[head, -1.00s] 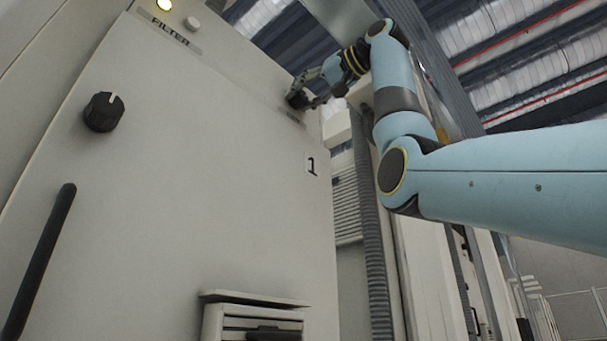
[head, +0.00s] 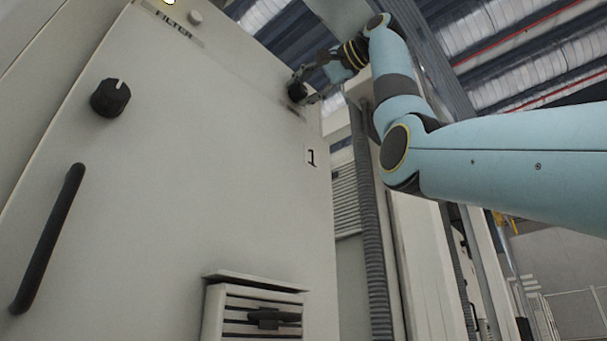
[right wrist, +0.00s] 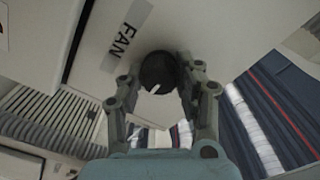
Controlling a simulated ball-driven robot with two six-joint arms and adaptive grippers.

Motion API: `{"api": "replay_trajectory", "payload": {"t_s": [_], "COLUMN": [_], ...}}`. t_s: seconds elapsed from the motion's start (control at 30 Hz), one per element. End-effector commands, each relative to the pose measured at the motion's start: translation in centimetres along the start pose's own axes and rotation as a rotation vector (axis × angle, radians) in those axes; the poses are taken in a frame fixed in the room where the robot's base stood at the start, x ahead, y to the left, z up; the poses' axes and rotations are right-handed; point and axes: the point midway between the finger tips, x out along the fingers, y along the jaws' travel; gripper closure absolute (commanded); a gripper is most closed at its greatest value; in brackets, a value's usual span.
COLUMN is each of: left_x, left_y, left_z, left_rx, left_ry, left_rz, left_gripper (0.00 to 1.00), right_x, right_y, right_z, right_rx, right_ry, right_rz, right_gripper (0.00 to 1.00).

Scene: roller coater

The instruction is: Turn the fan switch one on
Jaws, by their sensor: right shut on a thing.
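The fan switch is a round black knob with a white pointer line (right wrist: 158,72), beside a "FAN" label (right wrist: 126,35) in the right wrist view. In the head view the knob (head: 297,91) is small, high on the right side of the pale cabinet front. My right gripper (right wrist: 157,82) has a finger on each side of the knob and is shut on it. The same gripper (head: 308,90) shows at the cabinet's upper right edge in the head view. The white line slants across the knob face in the wrist view. My left gripper is not in view.
The cabinet front also bears another black knob (head: 110,98), a "FILTER" label (head: 175,27), a lit lamp (head: 169,2), a dark handle (head: 48,238) and a vent (head: 255,312). A ribbed hose (head: 370,230) runs down to the right. A number 1 label (head: 311,157) sits below the gripper.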

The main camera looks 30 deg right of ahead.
Motion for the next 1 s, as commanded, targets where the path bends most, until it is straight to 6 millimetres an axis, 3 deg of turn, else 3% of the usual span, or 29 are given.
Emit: {"api": "replay_trajectory", "payload": {"t_s": [0.43,0.47,0.63,1.0], "left_x": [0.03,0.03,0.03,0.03], "left_y": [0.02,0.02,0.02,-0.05], "left_z": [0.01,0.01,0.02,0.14], "left_rx": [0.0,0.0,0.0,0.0], "left_ry": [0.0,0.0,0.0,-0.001], "left_rz": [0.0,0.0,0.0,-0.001], "left_gripper": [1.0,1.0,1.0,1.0], "right_x": [-0.02,-0.02,-0.02,-0.83], "right_y": [0.01,0.01,0.01,-0.04], "right_z": [-0.03,-0.03,-0.02,-0.06], "right_rx": [0.011,0.01,0.01,0.009], "right_ry": [0.001,0.001,0.001,0.001], "right_rz": [0.0,0.0,0.0,-0.001], "right_gripper": [0.98,0.65,0.43,0.43]}}
